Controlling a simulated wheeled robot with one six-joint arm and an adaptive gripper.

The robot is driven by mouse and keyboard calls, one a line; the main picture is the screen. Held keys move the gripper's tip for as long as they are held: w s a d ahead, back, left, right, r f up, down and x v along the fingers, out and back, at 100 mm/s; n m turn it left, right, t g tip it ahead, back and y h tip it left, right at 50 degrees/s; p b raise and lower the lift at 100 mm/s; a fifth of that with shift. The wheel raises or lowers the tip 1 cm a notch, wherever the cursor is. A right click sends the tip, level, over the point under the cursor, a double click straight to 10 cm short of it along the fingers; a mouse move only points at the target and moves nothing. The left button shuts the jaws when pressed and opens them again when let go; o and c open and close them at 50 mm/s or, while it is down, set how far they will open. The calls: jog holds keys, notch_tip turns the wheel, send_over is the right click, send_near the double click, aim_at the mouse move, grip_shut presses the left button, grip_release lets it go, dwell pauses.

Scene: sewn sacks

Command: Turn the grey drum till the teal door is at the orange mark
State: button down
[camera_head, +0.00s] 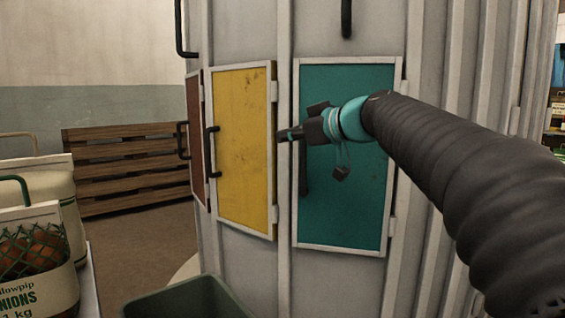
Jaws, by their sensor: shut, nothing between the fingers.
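The grey drum (430,110) is a tall, ribbed cylinder that fills the middle and right of the view. The teal door (350,215) has a pale frame and faces me right of the picture's centre, with a dark upright handle (304,178) near its left edge. A yellow door (243,150) sits left of it, and a brown-red door (195,135) further left at the drum's edge. My gripper (283,135) is shut and empty, its tip before the strip between the yellow and teal doors. I cannot tell whether it touches the drum. I see no orange mark.
A dark green bin (185,300) stands low in front of the drum. Sacks, one of onions (35,265), stand on a pale surface at the left. A wooden slatted crate (125,165) is behind. Dark handles (346,18) show higher on the drum. My arm crosses the right side.

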jog(key=s+a+f+g+h, duration=0.1)
jog(key=a+f+g+h, duration=0.3)
jog(key=f, duration=0.9)
jog(key=t+h, duration=0.8)
jog(key=h, duration=0.8)
send_near(268, 161)
jog(key=shift+n, duration=0.4)
jog(key=w+d, duration=0.3)
jog(key=w+d+p, duration=0.1)
jog(key=d, duration=0.1)
jog(key=shift+w+d+r, duration=0.15)
jog(key=shift+w+r, duration=0.15)
jog(key=shift+w, duration=0.05)
jog(key=shift+s+d, duration=0.35)
jog(key=shift+d, duration=0.6)
jog(key=shift+s+d, duration=0.3)
jog(key=shift+d, duration=0.6)
